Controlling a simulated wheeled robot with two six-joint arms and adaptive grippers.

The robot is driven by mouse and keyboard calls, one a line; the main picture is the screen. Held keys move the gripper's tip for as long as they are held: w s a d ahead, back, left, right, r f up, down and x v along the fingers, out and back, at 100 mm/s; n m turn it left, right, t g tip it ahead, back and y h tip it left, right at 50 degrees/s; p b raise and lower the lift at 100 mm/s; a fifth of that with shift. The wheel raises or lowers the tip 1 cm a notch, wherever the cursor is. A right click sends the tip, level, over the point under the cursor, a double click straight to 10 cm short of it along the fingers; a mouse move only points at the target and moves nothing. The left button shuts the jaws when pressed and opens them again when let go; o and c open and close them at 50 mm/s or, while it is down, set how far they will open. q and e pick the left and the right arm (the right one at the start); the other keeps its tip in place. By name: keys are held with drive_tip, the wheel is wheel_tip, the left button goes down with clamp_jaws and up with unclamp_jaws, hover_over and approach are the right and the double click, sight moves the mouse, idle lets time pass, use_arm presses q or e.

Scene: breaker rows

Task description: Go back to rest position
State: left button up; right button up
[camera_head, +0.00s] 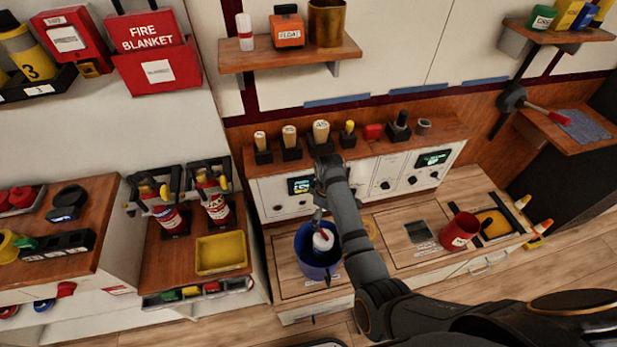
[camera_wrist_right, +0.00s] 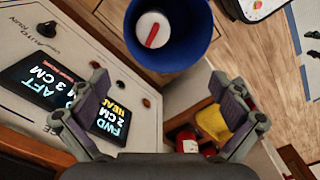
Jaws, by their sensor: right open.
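My right arm (camera_head: 350,220) reaches in from the lower right of the head view, up to the front of the control panel. My right gripper (camera_head: 319,214) is small there and partly hidden by my own wrist. In the right wrist view its two fingers (camera_wrist_right: 160,105) are spread wide with nothing between them. A blue bucket (camera_head: 306,262) stands on the low wooden counter just below the gripper. A white round object with a red part (camera_head: 323,239) sits in the bucket; it also shows in the right wrist view (camera_wrist_right: 154,30). My left gripper is not in view.
The control panel (camera_head: 275,197) with lit displays is close behind the right gripper, under a shelf of wooden-handled tools (camera_head: 321,131). A red mug (camera_head: 460,231) stands to the right. A yellow tray (camera_head: 221,253) and red extinguishers (camera_head: 216,208) are to the left.

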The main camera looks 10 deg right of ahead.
drive_tip(key=s+d+r+m+t, duration=0.25)
drive_tip(key=s+d+m, duration=0.55)
drive_tip(key=s, duration=0.6)
drive_tip(key=s+d+r+t, duration=0.1)
drive_tip(key=s+r, duration=0.5)
drive_tip(key=s+d+f+m+g+h, duration=0.1)
drive_tip(key=d+f, duration=0.1)
drive_tip(key=f, duration=1.2)
drive_tip(key=s+d+f, duration=0.1)
drive_tip(key=s+f, duration=0.1)
drive_tip(key=f, duration=1.3)
drive_tip(key=s+d+f+g, duration=0.1)
drive_tip(key=s+f, duration=1.3)
drive_tip(key=s, duration=0.3)
drive_tip(key=shift+s, duration=0.2)
